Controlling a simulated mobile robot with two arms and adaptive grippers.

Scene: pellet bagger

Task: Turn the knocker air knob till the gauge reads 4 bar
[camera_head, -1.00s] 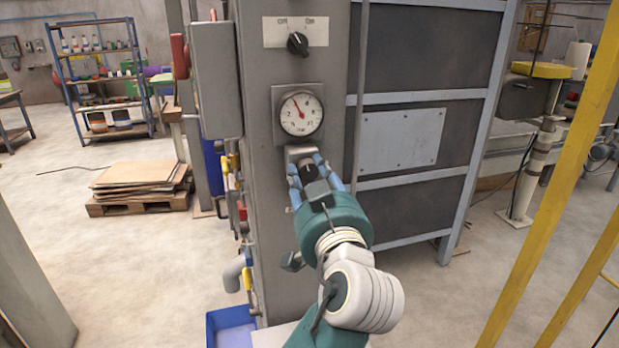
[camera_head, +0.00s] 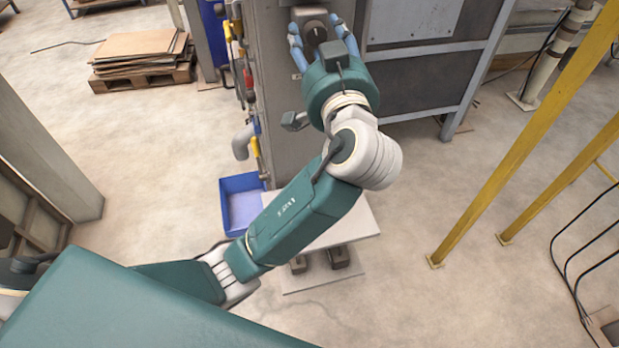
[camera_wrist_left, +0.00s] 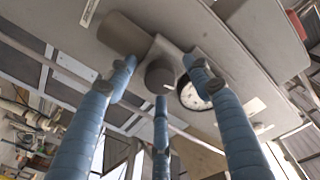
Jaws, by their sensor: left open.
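The dark round knocker air knob (camera_head: 316,33) sits on the front of the grey cabinet column at the top of the head view. My left gripper (camera_head: 316,24) is open, its blue fingers spread around the knob. In the left wrist view the knob (camera_wrist_left: 160,75) lies between the fingertips, with gaps visible beside it. The white gauge (camera_wrist_left: 194,95) shows there, partly hidden by the right-hand finger; its reading is too small to tell. The gauge is out of the head view. My right gripper is not in view.
A blue bin (camera_head: 240,184) stands on the floor left of the column's foot. Yellow posts (camera_head: 525,140) rise at the right. A pallet with cardboard sheets (camera_head: 140,52) lies at the back left.

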